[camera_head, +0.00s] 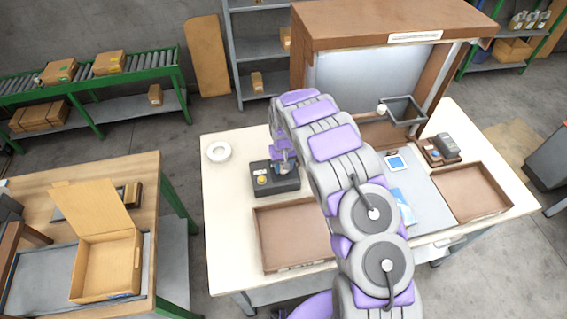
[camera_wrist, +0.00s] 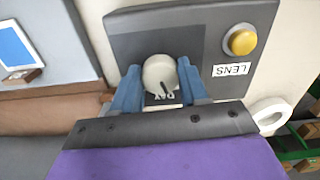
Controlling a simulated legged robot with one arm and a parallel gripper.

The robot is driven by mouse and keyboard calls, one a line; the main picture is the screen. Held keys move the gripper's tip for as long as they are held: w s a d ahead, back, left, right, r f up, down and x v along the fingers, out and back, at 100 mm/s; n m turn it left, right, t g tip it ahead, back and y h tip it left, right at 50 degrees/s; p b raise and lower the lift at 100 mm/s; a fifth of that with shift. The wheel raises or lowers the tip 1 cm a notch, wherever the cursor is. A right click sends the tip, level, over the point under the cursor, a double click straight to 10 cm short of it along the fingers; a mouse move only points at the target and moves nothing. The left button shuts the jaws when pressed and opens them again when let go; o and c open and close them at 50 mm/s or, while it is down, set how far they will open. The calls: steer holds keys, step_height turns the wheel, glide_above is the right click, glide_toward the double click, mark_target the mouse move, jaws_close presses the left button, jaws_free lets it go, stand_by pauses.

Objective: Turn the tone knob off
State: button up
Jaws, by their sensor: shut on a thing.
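A dark grey control box (camera_head: 275,180) sits on the white workbench, left of my arm. It also shows in the wrist view (camera_wrist: 130,35). A round pale knob (camera_wrist: 158,70) on the box has a dark pointer mark toward its lower right edge in the wrist view. My gripper (camera_wrist: 159,78) is shut on the knob, one blue finger on each side. In the head view my gripper (camera_head: 283,160) is over the box.
A yellow button (camera_wrist: 242,41) with an upside-down "LENS" label sits beside the knob. A white ring (camera_head: 219,151) lies left of the box. A brown tray (camera_head: 262,238) stands in front, another (camera_head: 470,192) at right. A blue-screened tablet (camera_head: 397,163) lies beyond my arm.

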steer(key=n, duration=0.1)
steer(key=n+p, duration=0.1)
steer(key=n, duration=0.1)
steer(key=shift+w+r+p, duration=0.3)
steer(key=shift+f+n+p, duration=0.1)
steer(key=shift+n+p, duration=0.55)
steer(key=shift+n, duration=1.05)
steer(key=o, duration=1.1)
steer(key=shift+s+f, duration=0.1)
steer(key=shift+f, duration=0.05)
steer(key=shift+c, duration=0.2)
step_height(320, 180, up, 17)
steer(key=shift+a, duration=0.15)
